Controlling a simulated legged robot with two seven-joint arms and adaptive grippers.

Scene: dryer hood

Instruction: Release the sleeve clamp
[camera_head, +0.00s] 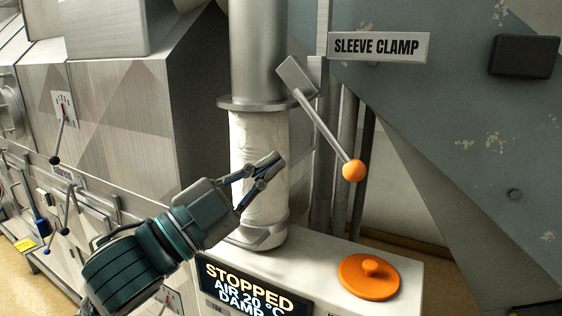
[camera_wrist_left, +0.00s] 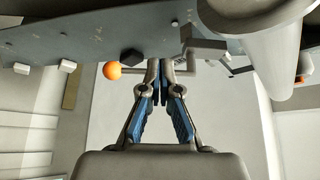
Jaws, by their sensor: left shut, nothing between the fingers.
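The sleeve clamp lever is a grey rod (camera_head: 323,127) running down and right from a grey block (camera_head: 298,78) beside the metal pipe, ending in an orange ball (camera_head: 353,170). A sign reading "SLEEVE CLAMP" (camera_head: 380,47) is above it. My left gripper (camera_head: 275,164) is shut and empty in front of the pale sleeve (camera_head: 258,130), left of the ball and apart from it in the head view. In the left wrist view the shut fingertips (camera_wrist_left: 160,68) overlap the lever's line, with the orange ball (camera_wrist_left: 113,71) to their left; contact cannot be told. My right gripper is not visible.
A white console with a display (camera_head: 243,290) reading "STOPPED" and an orange knob (camera_head: 369,275) stands below the sleeve. A large grey panel (camera_head: 470,120) fills the right. Metal machine housing with small levers (camera_head: 58,135) is at the left.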

